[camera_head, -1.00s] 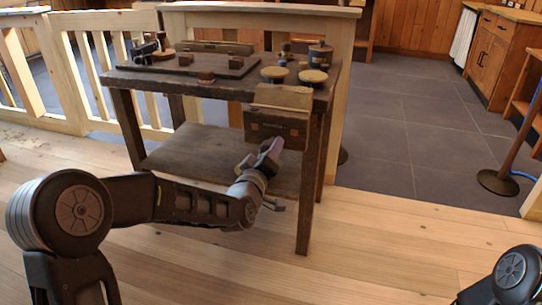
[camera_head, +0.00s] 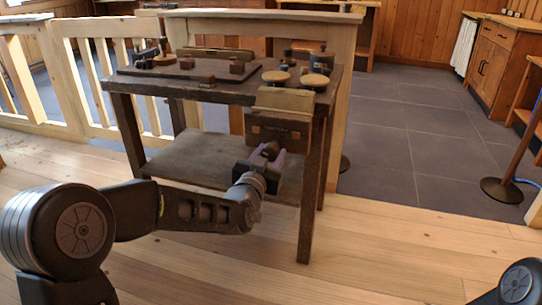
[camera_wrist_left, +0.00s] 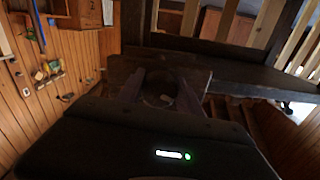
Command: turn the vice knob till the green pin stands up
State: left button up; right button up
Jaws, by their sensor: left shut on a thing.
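The wooden vice (camera_head: 284,101) is at the front right of the dark bench, with a light upper block and a dark front board (camera_head: 278,130) below it. My left gripper (camera_head: 266,156) is in front of that board, its two fingers apart around the small dark vice knob (camera_head: 271,150) and shut on it. In the left wrist view the fingers show on both sides of the round dark knob (camera_wrist_left: 159,91), dim and partly in shadow. I cannot make out the green pin in either view. My right gripper is out of view.
The bench top (camera_head: 222,91) holds a dark board with small blocks, and several spools with round tan tops (camera_head: 276,77) at the right. A lower shelf (camera_head: 205,160) runs below my left wrist. A bench leg (camera_head: 311,190) stands just right of the gripper. The floor in front is clear.

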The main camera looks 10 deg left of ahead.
pick_arm(q)
jog(key=m, duration=0.5)
jog(key=shift+s+f+m+p, duration=0.1)
jog(key=shift+f+m+p, duration=0.05)
jog(key=shift+m+p, duration=0.2)
jog(key=m+p, duration=0.1)
jog(key=m, duration=0.5)
jog(key=shift+a, duration=0.1)
jog(key=m, duration=0.2)
jog(key=m+p, duration=0.1)
jog(key=m, duration=0.1)
jog(key=m+p, duration=0.1)
jog(key=m, duration=0.1)
jog(key=shift+r, duration=0.25)
jog(key=m+p, duration=0.2)
jog(key=m, duration=0.2)
jog(key=shift+m, duration=0.35)
jog(key=o, duration=1.4)
jog(key=shift+r, duration=0.2)
jog(key=shift+c, duration=0.2)
